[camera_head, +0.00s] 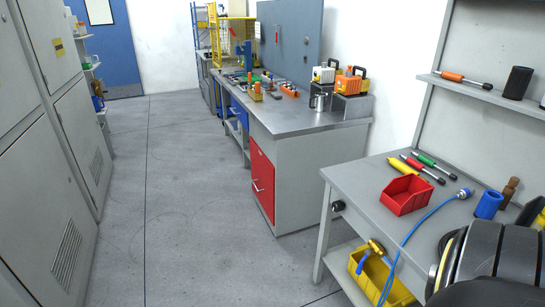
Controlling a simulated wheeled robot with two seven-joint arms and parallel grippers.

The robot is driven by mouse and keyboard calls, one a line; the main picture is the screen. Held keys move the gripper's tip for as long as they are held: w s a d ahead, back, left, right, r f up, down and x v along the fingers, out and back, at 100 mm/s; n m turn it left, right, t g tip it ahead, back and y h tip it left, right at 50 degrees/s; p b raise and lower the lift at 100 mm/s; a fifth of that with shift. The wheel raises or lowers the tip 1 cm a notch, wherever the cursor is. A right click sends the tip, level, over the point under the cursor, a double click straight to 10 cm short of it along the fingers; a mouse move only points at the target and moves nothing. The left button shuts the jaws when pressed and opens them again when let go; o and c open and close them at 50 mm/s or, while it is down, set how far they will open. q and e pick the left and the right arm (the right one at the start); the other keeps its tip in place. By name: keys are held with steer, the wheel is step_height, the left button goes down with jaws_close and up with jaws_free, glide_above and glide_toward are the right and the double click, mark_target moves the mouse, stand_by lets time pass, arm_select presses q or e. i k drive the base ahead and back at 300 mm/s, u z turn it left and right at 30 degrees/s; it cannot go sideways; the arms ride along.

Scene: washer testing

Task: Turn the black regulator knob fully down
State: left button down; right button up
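A small round black knob (338,205) shows at the near left corner of the grey worktable (362,182), on its front side below the top. It is small in the picture, and I cannot tell its turned position. No gripper is visible in the head view, and nothing touches the knob. A dark, rounded part of my own arm covers the lower right corner of the picture and hides some of the table.
On the worktable are a red bin (405,195), screwdrivers (403,166), a blue cylinder (488,205) and a blue hose (425,217). A yellow bin (378,282) is below. A workbench (310,125) stands behind. Grey cabinets (45,130) line the left. The floor between is clear.

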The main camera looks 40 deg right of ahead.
mark_target(338, 206)
steer(key=z, duration=0.1)
steer(key=i, duration=2.1)
steer(key=z, duration=1.45)
steer(key=i, duration=1.05)
steer(key=z, duration=1.5)
steer(key=i, duration=0.5)
steer(key=z, duration=0.25)
